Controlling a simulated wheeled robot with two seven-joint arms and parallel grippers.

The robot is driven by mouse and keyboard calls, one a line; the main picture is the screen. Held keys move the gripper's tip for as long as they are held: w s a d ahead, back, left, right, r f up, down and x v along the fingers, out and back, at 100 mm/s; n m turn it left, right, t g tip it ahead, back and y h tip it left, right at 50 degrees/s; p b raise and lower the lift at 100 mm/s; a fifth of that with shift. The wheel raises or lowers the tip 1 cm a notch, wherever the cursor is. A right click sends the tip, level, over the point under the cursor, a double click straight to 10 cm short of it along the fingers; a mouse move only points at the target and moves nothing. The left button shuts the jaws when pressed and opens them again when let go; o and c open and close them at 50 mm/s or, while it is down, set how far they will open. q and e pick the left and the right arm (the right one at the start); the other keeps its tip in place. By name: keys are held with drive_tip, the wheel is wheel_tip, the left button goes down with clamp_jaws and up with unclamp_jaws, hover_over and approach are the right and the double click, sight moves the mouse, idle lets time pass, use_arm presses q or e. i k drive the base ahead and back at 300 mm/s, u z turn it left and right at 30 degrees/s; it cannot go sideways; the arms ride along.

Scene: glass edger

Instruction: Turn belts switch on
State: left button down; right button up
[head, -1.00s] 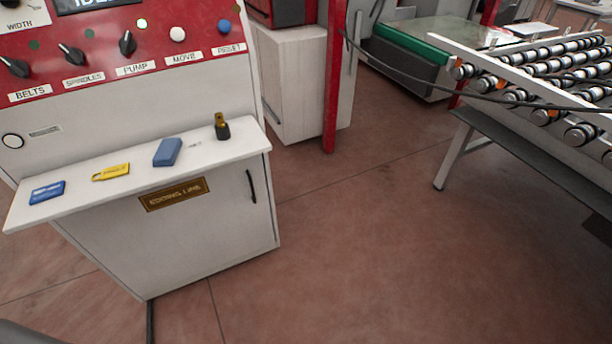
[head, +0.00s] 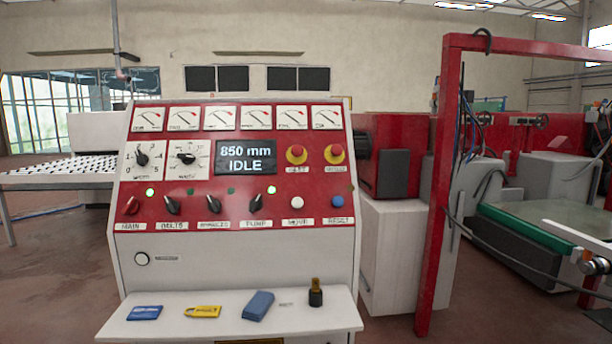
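The belts switch (head: 171,204) is a black rotary knob on the red control panel (head: 228,180) in the head view. It sits above the label BELTS, between the red main switch (head: 131,206) and the spindles switch (head: 212,204). The belts knob points up and to the left. A lamp above the main switch is lit bright green; the lamp above the belts switch looks dim. The display (head: 245,158) reads 850 mm IDLE. Neither of my grippers is in view.
A shelf (head: 200,325) juts out below the panel. It holds a blue box, a yellow item, a blue block (head: 258,305) and a dark bottle with a brass top (head: 315,292). A red post (head: 437,200) and a conveyor stand to the right.

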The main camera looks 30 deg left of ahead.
sight(172, 205)
drive_tip(key=u, duration=1.85)
